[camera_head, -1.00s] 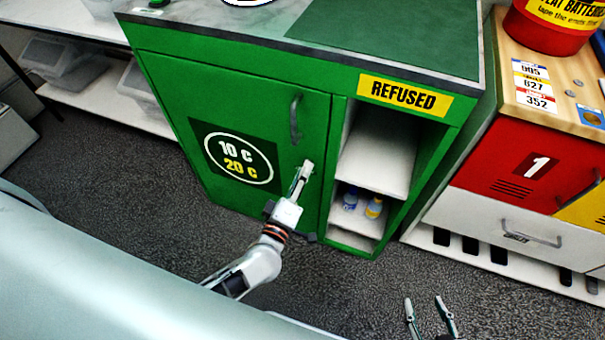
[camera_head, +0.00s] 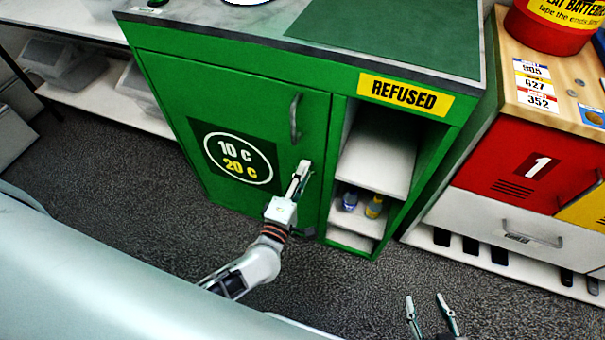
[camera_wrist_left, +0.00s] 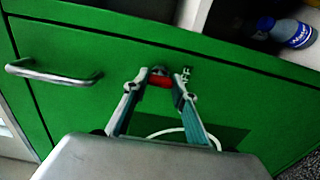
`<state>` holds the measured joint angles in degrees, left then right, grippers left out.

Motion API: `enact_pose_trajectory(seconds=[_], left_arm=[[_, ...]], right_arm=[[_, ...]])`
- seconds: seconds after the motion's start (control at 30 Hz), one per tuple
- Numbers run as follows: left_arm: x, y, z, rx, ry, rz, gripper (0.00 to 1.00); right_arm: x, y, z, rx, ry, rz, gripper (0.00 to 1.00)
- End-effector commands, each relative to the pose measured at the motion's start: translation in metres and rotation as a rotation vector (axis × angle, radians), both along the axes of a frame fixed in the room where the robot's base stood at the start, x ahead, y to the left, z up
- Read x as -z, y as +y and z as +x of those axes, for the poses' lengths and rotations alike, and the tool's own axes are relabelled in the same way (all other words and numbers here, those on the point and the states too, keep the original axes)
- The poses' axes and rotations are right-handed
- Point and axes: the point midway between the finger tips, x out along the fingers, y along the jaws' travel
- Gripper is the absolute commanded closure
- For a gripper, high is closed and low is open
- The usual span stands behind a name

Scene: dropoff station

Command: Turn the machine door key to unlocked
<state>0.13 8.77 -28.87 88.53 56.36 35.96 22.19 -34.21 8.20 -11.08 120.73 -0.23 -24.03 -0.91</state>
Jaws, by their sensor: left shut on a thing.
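The green machine door (camera_head: 262,105) is closed, with a grey handle (camera_head: 295,118) and a "10 C 20 C" label. My left gripper (camera_head: 302,172) is at the door's right side, below the handle. In the left wrist view its fingers (camera_wrist_left: 160,84) are shut on a small red key (camera_wrist_left: 160,80) at the door face. The key's lock is partly hidden by the fingertips, and I cannot tell which way the key is turned. My right gripper (camera_head: 429,312) is open and empty over the floor at the bottom right.
Right of the door is an open "REFUSED" compartment with shelves (camera_head: 375,165) holding small bottles (camera_head: 373,207). A red and yellow cabinet (camera_head: 510,165) stands farther right. A low white shelf with clear bins (camera_head: 62,62) is at the left. Grey floor lies in front.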

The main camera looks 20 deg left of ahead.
Motion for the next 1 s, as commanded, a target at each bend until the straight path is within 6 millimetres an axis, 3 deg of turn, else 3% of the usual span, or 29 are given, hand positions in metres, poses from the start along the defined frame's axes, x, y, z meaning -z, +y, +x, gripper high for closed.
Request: enact_pose_trajectory(seconds=[0.17,0.2,0.27,0.67,0.77,1.0], left_arm=[[0.000,0.000,0.000,0.000,0.001,-0.002,0.95],[0.000,0.000,0.000,0.000,0.001,-0.002,0.71],[0.000,0.000,0.000,-0.001,0.001,-0.002,0.57],[0.001,0.000,-0.004,0.000,0.001,0.000,0.57],[0.001,0.001,-0.013,0.000,0.002,0.000,0.57],[0.002,0.002,-0.060,0.001,0.004,0.000,0.57]], right_arm=[[0.002,0.001,-0.004,0.002,0.008,0.003,0.60],[0.002,0.001,-0.005,0.002,0.009,0.003,0.60],[0.003,0.001,-0.006,0.001,0.011,0.003,0.60],[-0.002,-0.001,0.001,-0.007,-0.004,-0.004,0.60],[-0.001,-0.001,0.000,-0.006,-0.002,-0.004,0.60],[0.000,-0.001,-0.001,-0.004,0.001,-0.003,0.60]])
